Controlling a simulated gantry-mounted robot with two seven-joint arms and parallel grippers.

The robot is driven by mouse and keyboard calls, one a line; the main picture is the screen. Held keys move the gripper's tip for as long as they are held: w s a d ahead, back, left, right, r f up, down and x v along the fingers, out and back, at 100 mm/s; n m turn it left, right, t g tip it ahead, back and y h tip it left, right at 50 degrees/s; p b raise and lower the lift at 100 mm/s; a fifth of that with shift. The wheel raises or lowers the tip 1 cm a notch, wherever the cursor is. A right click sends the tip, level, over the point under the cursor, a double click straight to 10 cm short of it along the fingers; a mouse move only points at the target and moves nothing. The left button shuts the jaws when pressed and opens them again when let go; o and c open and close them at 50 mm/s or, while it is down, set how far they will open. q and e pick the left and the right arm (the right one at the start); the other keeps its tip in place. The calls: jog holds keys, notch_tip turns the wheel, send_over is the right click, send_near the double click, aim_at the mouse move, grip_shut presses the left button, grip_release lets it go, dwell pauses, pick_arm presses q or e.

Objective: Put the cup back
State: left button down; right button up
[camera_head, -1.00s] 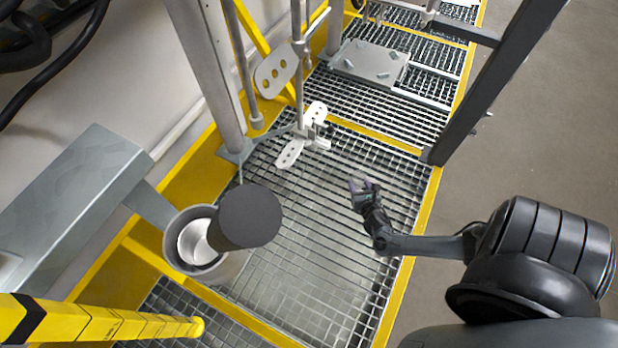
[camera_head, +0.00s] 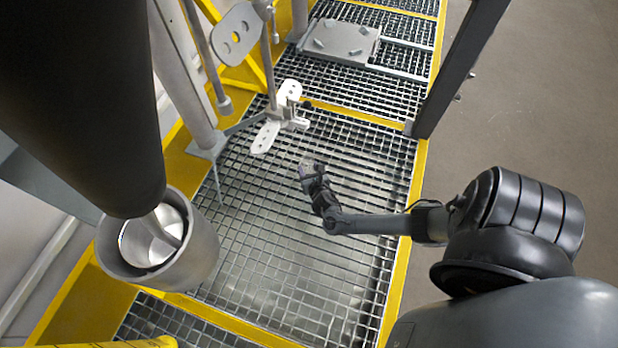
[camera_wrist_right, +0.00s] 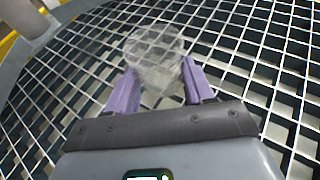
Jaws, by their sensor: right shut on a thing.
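A clear see-through cup (camera_wrist_right: 155,55) sits between the two purple fingers of my right gripper (camera_wrist_right: 152,88) in the right wrist view. The gripper is shut on it, and the grating shows through its walls. In the head view my right gripper (camera_head: 308,172) is small and dark, above the grating, and the cup (camera_head: 304,162) is only a faint blur at its tip. A grey round pot (camera_head: 200,262) with a pale inner vessel (camera_head: 140,242) stands to the left, apart from the gripper. My left gripper is not in view.
A big dark cylinder (camera_head: 90,100) fills the upper left, with a rod reaching into the pot. A white paddle (camera_head: 266,136) stands beyond my right gripper. A grey post (camera_head: 450,75) rises at the right. The grating (camera_head: 290,270) between pot and gripper is clear.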

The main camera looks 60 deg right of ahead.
jog(key=f+b, duration=0.3)
jog(key=f, duration=0.1)
jog(key=shift+s+b, duration=0.25)
jog(key=shift+b, duration=0.15)
jog(key=shift+w+f, duration=0.1)
jog(key=shift+f, duration=0.05)
jog(key=shift+w, duration=0.2)
jog(key=shift+s, duration=0.1)
jog(key=o, duration=1)
jog(key=shift+o, duration=0.2)
